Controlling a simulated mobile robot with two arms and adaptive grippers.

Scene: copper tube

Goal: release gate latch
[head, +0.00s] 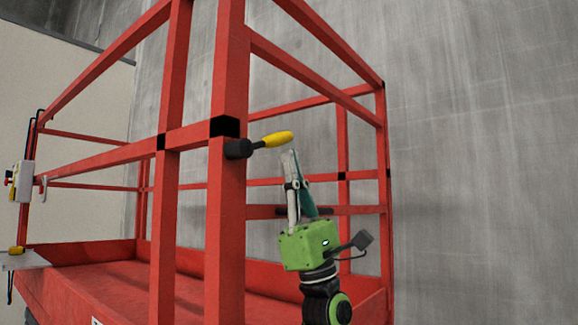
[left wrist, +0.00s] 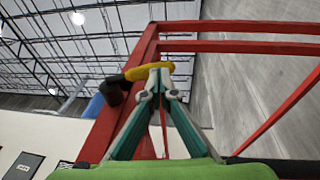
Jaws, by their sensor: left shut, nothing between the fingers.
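The gate latch is a yellow handle (head: 279,139) on a black mount (head: 238,149), fixed to a red post (head: 229,220) of the lift platform. The handle sticks out to the right, tilted slightly up. My left gripper (head: 290,153) points upward, with its closed fingertips just below and near the handle's tip; contact cannot be told. In the left wrist view the yellow handle (left wrist: 140,72) shows at and behind the shut fingertips (left wrist: 160,72), with the black mount (left wrist: 115,90) to the left. Nothing is held. My right gripper is in neither view.
Red guard rails (head: 315,75) surround the platform floor (head: 120,285). A control box (head: 22,182) hangs at the far left rail. A grey concrete wall (head: 480,150) stands behind, with free room right of the platform.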

